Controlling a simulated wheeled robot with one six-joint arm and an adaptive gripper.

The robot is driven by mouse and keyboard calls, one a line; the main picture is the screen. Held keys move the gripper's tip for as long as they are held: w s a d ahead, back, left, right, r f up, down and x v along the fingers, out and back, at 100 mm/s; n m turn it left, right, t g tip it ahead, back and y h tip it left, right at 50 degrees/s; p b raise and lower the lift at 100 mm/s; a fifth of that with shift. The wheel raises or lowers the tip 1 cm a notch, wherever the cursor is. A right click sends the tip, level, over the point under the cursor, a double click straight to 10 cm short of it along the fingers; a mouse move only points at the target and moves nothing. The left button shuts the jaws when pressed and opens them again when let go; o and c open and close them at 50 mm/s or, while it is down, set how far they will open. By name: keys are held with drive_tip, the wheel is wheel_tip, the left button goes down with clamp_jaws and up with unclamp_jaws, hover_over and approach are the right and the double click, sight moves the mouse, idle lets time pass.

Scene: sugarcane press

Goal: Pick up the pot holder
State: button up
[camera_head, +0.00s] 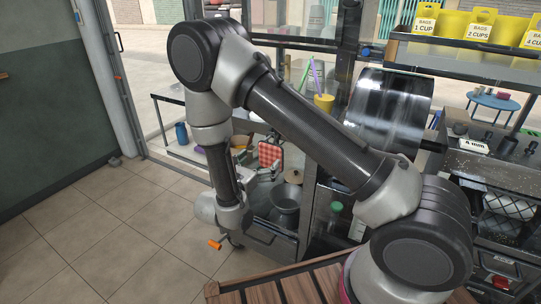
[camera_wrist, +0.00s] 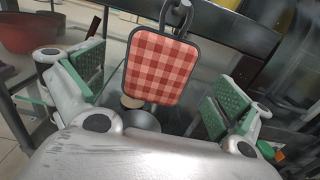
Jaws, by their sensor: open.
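The pot holder (camera_wrist: 158,62) is a red and white checkered pad with a dark border. In the wrist view it hangs by its loop from a dark hook on a bar. It also shows in the head view (camera_head: 270,154), just right of my wrist. My gripper (camera_wrist: 160,100) is open, with its green finger pads to the left and right of the pot holder and a clear gap on both sides. In the head view my gripper (camera_head: 262,172) is small and partly hidden by my arm.
A metal pot (camera_head: 286,204) sits in an open drawer (camera_head: 273,236) below the pot holder. A dark metal bar (camera_wrist: 225,22) runs behind the hook. A reddish bowl (camera_wrist: 30,32) stands at left. Open tiled floor (camera_head: 110,225) lies to the left.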

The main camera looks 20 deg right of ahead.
sight(269, 155)
drive_tip(key=x, duration=0.6)
drive_tip(key=shift+w+d+f, duration=0.15)
drive_tip(key=shift+d+f, duration=0.15)
drive_tip(key=shift+f, duration=0.05)
drive_tip(key=c, duration=0.9)
